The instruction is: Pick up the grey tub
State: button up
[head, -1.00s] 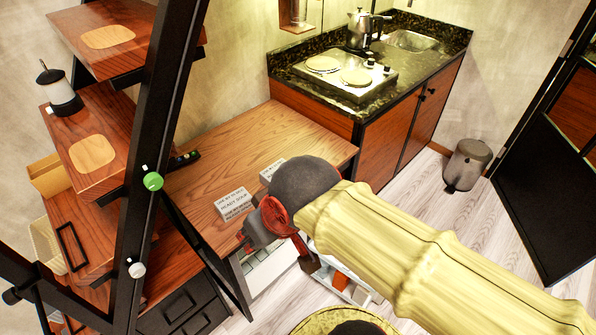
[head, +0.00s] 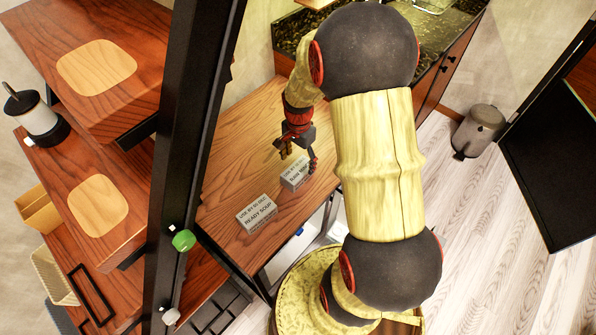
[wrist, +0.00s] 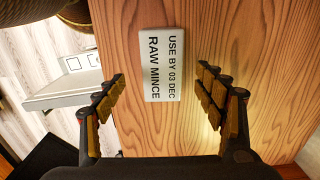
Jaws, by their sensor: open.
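Two small light-grey tubs with printed lids sit on the wooden table; I cannot tell them apart by colour. The tub labelled RAW MINCE, USE BY 03 DEC (head: 294,176) is nearer my gripper. It also shows in the wrist view (wrist: 160,64), lying between the lines of my two fingers. The tub labelled READY SOUP (head: 257,213) is to its left and nearer the front edge; it is outside the wrist view. My gripper (head: 298,158) is open and empty, pointing down above the RAW MINCE tub. In the wrist view its fingers (wrist: 162,84) stand apart on either side, with gaps to the tub.
The wooden table (head: 240,160) is bare around the tubs. A black slanted post (head: 190,150) of the stair rises at left, with wooden treads (head: 75,60). A dark counter (head: 455,20) stands behind. A grey bin (head: 478,130) stands on the floor at right.

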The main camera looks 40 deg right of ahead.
aim_at(298, 169)
notch_tip(298, 169, down, 3)
jog(key=shift+s+b, duration=0.1)
jog(key=shift+b, duration=0.35)
jog(key=f, duration=0.1)
jog(key=f+b, duration=0.1)
jog(key=f, duration=0.1)
jog(key=f+b, duration=0.1)
jog(key=f, duration=0.1)
jog(key=shift+w+d, duration=0.1)
jog(key=shift+w, duration=0.2)
jog(key=shift+c, duration=1.4)
jog(key=c, duration=1.1)
jog(key=shift+c, duration=0.6)
